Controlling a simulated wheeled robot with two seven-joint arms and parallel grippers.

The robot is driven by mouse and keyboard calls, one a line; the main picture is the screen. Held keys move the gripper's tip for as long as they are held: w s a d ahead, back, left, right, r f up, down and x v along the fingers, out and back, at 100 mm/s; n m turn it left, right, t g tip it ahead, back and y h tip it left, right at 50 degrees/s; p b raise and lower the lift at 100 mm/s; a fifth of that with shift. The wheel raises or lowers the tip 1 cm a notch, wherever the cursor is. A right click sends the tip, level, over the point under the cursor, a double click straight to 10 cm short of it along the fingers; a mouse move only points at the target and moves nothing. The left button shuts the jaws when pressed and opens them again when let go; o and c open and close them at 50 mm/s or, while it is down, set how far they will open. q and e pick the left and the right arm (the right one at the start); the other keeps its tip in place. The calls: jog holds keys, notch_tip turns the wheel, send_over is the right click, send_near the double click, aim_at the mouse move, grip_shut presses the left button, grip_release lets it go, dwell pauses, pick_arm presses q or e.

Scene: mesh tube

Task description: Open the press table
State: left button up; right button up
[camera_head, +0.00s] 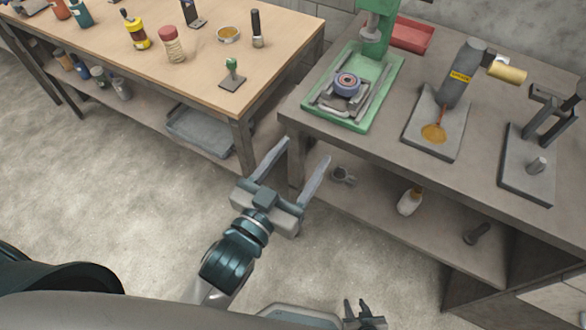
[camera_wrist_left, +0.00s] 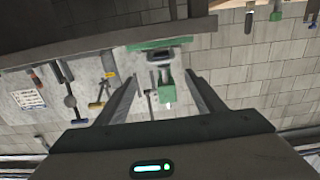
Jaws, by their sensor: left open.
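The green press (camera_head: 376,35) stands on the right workbench in the head view. Its green table (camera_head: 388,87) carries a grey vise with a round, dark-rimmed part (camera_head: 347,84) on it. The press also shows upside down between my fingers in the left wrist view (camera_wrist_left: 166,96). My left gripper (camera_head: 306,154) is open and empty, in front of the bench's near left corner and short of the press. My right gripper (camera_head: 361,312) shows only partly at the bottom edge, and its jaw state is unclear.
The right workbench (camera_head: 470,170) also holds a grey bottle-shaped tool (camera_head: 462,72) on a plate, a red tray (camera_head: 412,35) and a black stand (camera_head: 548,118). A wooden table (camera_head: 190,75) with bottles stands at left. Open floor lies between me and the benches.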

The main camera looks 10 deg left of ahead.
pick_arm(q)
notch_tip(320, 180, down, 31)
jog(key=a+g+y, duration=0.1)
jog(key=a+g, duration=0.1)
jog(key=g, duration=0.3)
jog(key=s+a+f+g+y, duration=0.1)
jog(key=s+a+f, duration=0.1)
jog(key=s+f, duration=0.3)
jog(key=s+a+f+g, duration=0.2)
jog(key=s+f, duration=0.3)
jog(key=f, duration=0.8)
jog(key=s+a+f+n+g+y, duration=0.1)
jog(key=s+a+f, duration=0.2)
jog(key=f, duration=0.6)
jog(key=shift+s+a+f+g+y, duration=0.3)
jog(key=shift+s+a+g, duration=0.1)
jog(key=shift+s, duration=0.5)
pick_arm(e)
jog(key=shift+s+d+f, duration=0.1)
jog(key=shift+s+f, duration=0.2)
jog(key=shift+s, duration=0.25)
